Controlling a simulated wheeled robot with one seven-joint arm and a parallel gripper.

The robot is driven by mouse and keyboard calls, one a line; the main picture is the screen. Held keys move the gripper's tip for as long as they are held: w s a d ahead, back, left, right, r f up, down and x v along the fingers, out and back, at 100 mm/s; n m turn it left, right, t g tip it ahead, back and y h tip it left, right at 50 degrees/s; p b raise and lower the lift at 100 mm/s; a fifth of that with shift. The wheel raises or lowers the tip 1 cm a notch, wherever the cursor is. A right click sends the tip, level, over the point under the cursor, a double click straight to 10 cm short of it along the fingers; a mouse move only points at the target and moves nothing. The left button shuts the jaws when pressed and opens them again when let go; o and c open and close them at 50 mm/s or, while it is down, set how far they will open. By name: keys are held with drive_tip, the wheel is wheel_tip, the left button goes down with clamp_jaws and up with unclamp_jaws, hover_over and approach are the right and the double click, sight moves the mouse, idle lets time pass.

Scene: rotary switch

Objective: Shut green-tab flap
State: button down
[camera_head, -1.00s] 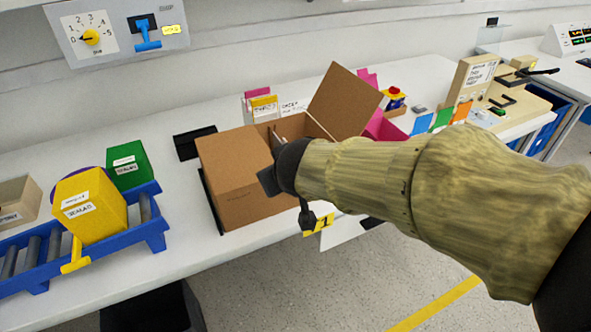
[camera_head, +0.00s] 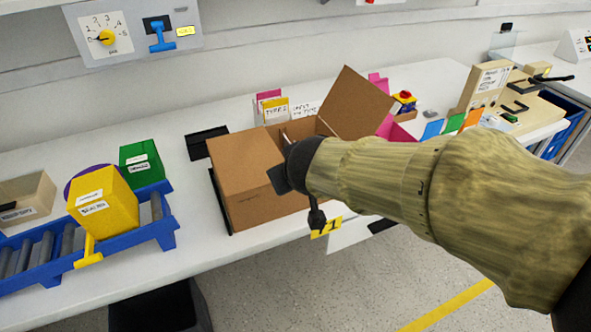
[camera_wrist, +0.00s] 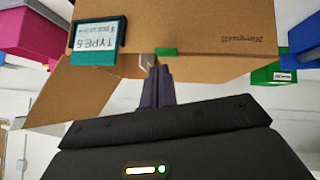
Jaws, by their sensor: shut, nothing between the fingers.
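A brown cardboard box (camera_head: 262,202) stands at the bench's front edge. One flap (camera_head: 357,102) stands up and leans right; in the wrist view a flap (camera_wrist: 72,92) hangs out at lower left. A small green tab (camera_wrist: 166,51) shows on the box edge in the wrist view. My gripper (camera_wrist: 154,72) is shut and empty, its fingertips close to that edge beside the green tab. Whether they touch, I cannot tell. In the head view my wrist covers the near right part of the box and hides the fingertips and green tab.
A blue roller rack (camera_head: 120,240) with a yellow box (camera_head: 103,198) and a green box (camera_head: 141,165) stands left. Coloured dividers (camera_head: 445,125) and a beige device (camera_head: 490,85) stand right. A teal-edged label (camera_wrist: 97,37) is on the box.

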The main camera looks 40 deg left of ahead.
drive_tip(key=shift+r, duration=0.1)
drive_tip(key=s+d+r+p, duration=0.3)
drive_tip(key=d+r+p, duration=0.3)
drive_tip(key=r, duration=0.5)
drive_tip(key=shift+s, duration=0.25)
drive_tip(key=shift+d, duration=0.1)
